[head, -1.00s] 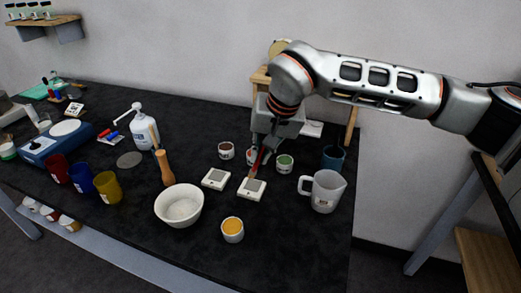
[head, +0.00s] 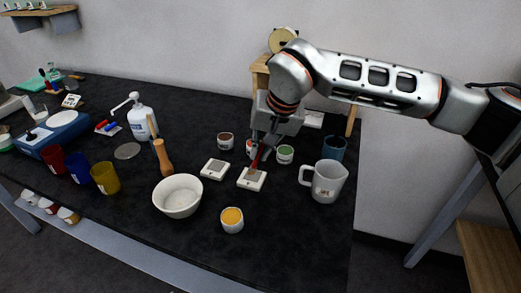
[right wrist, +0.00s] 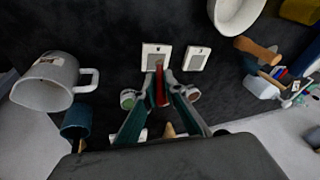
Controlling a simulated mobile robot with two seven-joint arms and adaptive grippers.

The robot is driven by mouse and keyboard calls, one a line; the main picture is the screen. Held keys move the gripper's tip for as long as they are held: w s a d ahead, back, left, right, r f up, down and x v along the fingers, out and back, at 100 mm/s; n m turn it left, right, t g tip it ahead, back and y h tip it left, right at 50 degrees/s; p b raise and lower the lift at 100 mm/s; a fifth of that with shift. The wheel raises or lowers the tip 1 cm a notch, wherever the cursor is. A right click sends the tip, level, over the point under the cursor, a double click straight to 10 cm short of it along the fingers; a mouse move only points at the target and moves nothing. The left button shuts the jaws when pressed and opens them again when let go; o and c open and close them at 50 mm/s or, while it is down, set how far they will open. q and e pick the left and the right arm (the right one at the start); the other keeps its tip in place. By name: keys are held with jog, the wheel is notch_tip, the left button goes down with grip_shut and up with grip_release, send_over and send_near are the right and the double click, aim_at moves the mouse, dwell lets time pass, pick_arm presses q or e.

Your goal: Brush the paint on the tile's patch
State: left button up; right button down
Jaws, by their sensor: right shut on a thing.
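My right gripper (head: 262,141) is shut on a red-handled brush (right wrist: 162,84), held with its tip down. The tip is over the grey patch of a white tile (head: 246,185), which also shows in the right wrist view (right wrist: 148,48). The tip seems to touch the patch, but I cannot tell for sure, and it hides part of it. A second white tile (head: 207,172) with a grey patch lies just left of it. My left gripper is not in view.
A grey jug (head: 327,184) and a teal cup (head: 333,148) stand right of the tiles. A white bowl (head: 178,198), a wooden-handled tool (head: 162,157) and coloured cups (head: 105,178) stand left. A pump bottle (head: 142,122) is further back. The front right of the table is clear.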

jog(key=shift+f+b, duration=0.4)
jog(key=shift+f, duration=0.45)
jog(key=shift+w, duration=0.1)
